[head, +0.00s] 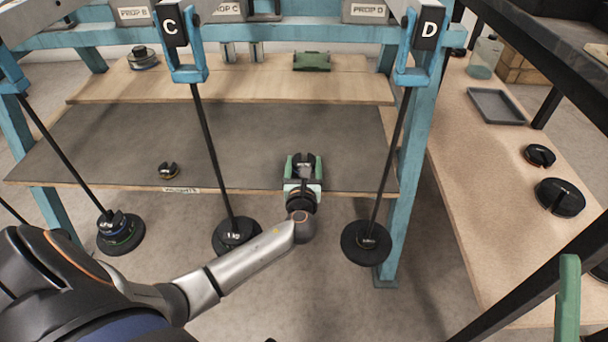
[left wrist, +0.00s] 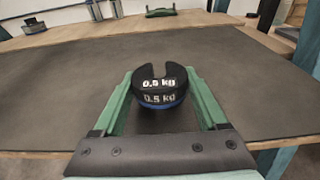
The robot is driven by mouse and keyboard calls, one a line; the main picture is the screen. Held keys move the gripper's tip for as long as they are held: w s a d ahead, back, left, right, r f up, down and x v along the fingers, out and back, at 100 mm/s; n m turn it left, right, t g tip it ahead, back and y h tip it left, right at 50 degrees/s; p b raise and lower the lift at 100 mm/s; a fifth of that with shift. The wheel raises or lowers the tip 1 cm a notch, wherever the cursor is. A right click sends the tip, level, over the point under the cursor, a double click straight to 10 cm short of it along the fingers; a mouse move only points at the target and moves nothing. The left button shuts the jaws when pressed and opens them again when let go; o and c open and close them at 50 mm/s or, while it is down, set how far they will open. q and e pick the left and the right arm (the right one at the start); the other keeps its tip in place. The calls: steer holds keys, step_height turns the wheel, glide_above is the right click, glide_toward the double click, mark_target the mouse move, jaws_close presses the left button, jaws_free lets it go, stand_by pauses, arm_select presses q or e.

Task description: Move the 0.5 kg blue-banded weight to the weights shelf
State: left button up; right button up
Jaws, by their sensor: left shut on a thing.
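The blue-banded 0.5 kg weight (left wrist: 160,90) is a black slotted disc with a thin blue band near its bottom. My left gripper (head: 303,164) is shut on it, with a green finger on each side, as the left wrist view (left wrist: 160,96) also shows. The weights shelf (head: 110,140) is the dark-matted lower shelf with a label on its front edge. The held weight shows over the shelf's front right part; I cannot tell if it touches the mat. A green finger-like part of my right gripper (head: 568,300) shows at the lower right; its jaw state is unclear.
A small black weight (head: 168,171) sits on the shelf's front left. Hanging rods with stacked discs stand before the shelf, including C (head: 237,235) and D (head: 366,243). The shelf's middle is clear.

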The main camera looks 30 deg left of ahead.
arm_select(q)
steer(key=shift+f+b, duration=0.3)
steer(key=shift+f, duration=0.5)
arm_select(e)
steer(key=shift+w+f, duration=0.1)
steer(key=shift+f, duration=0.75)
arm_select(q)
steer(key=shift+f, duration=0.15)
steer(key=o, duration=1.6)
steer(key=shift+f, duration=0.1)
steer(key=shift+c, duration=0.2)
arm_select(e)
steer(key=shift+f, duration=0.1)
